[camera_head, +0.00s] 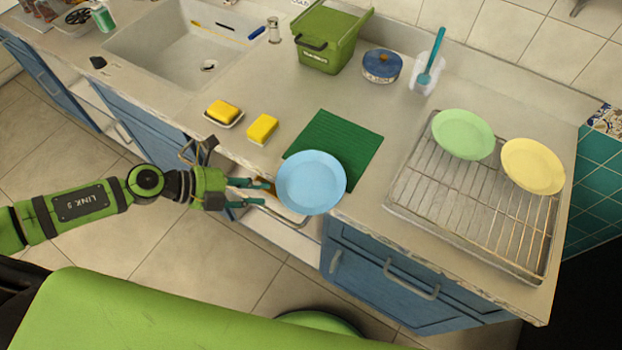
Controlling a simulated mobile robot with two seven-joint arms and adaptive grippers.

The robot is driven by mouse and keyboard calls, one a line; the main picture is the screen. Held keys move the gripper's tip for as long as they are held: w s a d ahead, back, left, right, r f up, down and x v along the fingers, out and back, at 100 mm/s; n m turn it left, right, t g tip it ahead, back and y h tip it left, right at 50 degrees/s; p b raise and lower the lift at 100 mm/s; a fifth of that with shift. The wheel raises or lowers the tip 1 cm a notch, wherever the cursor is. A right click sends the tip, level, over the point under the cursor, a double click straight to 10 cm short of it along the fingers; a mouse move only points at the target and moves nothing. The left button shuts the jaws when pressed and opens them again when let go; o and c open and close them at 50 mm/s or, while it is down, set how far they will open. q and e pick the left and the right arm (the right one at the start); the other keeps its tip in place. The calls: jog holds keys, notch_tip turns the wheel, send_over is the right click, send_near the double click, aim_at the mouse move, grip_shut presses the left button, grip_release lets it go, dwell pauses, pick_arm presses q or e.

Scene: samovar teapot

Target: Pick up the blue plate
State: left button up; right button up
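The blue plate (311,182) is round and light blue, and shows at the counter's front edge, overlapping the near corner of the green mat (345,142). I cannot tell whether it rests on the mat or sits above it. My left gripper (262,194) comes in from the left, beside the plate's left rim. Its two teal fingers are spread apart, with no plate between them that I can see. The upper fingertip is very near the rim; contact is unclear. My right gripper is not in view.
A wire rack (470,205) at the right holds a green plate (463,134) and a yellow plate (533,166). Two yellow sponges (262,128) lie left of the mat. A green bin (328,38), a blue tin (382,66) and the sink (190,60) are behind. An open drawer (280,235) is below.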

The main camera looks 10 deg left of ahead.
aim_at(287, 189)
pick_arm(q)
jog(key=x, duration=0.2)
jog(key=p+x, duration=0.1)
jog(key=x, duration=0.1)
jog(key=shift+w+d+f+p, duration=0.2)
jog(key=shift+w+p, duration=0.1)
jog(key=shift+w, duration=0.1)
jog(key=shift+c, duration=0.4)
jog(key=shift+r, duration=0.1)
grip_shut()
jog(key=shift+r, duration=0.1)
